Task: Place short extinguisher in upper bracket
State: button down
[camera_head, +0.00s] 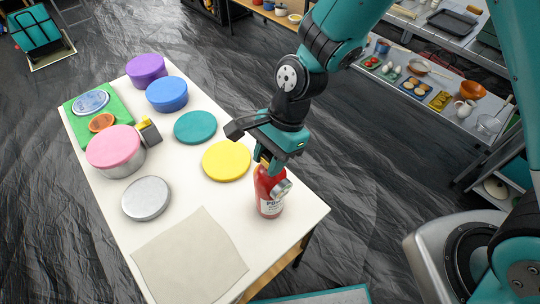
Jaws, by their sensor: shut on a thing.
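A short red extinguisher (269,194) with a white label and a silver part at its top right is upright at the right edge of the white table (300,214). My gripper (264,160) points down and is shut on the extinguisher's top. I cannot tell whether its base touches the table or is slightly above it. No bracket can be made out in this view.
Round lids and tubs lie on the table, among them a yellow lid (227,160), a teal lid (195,127), a grey lid (146,198) and a pink-lidded pot (116,150). A beige cloth (190,258) covers the front. Shelves with food and dishes stand at upper right.

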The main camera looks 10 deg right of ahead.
jog(key=c, duration=0.8)
grip_release()
jog(key=shift+f, duration=0.1)
